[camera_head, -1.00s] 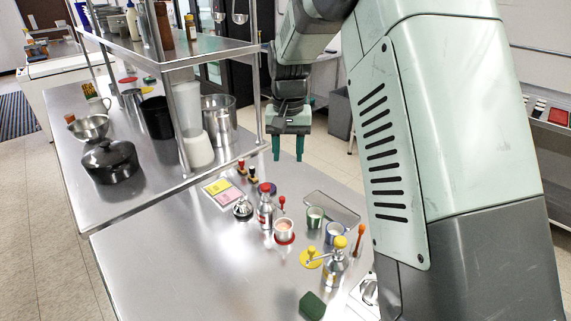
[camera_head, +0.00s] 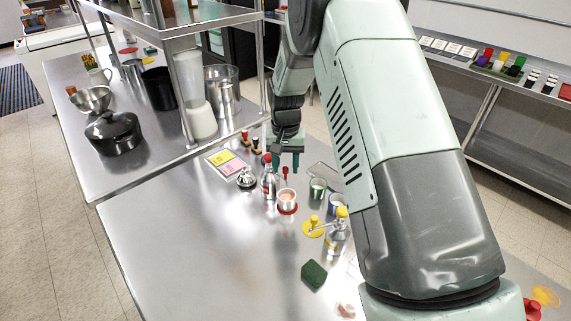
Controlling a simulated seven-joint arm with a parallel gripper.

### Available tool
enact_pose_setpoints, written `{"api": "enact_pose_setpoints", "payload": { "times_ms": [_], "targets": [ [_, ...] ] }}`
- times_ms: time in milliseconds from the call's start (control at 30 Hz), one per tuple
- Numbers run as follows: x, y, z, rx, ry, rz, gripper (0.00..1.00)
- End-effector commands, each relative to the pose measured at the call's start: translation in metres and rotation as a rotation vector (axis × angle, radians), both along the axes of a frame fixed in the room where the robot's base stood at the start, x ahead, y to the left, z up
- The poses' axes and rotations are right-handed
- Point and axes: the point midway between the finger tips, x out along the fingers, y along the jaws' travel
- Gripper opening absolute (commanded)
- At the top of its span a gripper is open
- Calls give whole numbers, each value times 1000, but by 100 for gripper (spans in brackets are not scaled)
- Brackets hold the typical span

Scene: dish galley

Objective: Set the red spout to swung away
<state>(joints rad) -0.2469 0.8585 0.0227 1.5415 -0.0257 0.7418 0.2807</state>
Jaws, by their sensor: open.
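A bottle (camera_head: 268,183) with a red top (camera_head: 267,158) stands on the steel counter. Just right of it is a small upright red piece (camera_head: 285,173) with a rounded end, behind a cup (camera_head: 287,197) on a red disc (camera_head: 287,209). I cannot tell which red part is the spout, or how it is turned. My gripper (camera_head: 286,163) points down with its green fingers apart and empty. In the picture it is just above the red piece; the gap in depth is unclear.
A yellow-topped bottle (camera_head: 337,232), a yellow disc (camera_head: 314,228) and a green block (camera_head: 314,274) are nearer. Green (camera_head: 318,187) and blue cups stand to the right. A steel shelf (camera_head: 205,22) rises at left. The counter's front left (camera_head: 200,260) is clear.

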Motion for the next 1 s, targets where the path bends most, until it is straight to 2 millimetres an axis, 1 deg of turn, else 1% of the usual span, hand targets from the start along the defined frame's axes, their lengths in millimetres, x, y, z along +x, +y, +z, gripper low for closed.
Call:
{"api": "enact_pose_setpoints", "payload": {
  "times_ms": [300, 600, 1000],
  "targets": [
    [0, 0, -3, 0, 0, 0, 44],
    [0, 0, -3, 0, 0, 0, 0],
    [-1, 1, -2, 0, 0, -9, 0]
  ]
}}
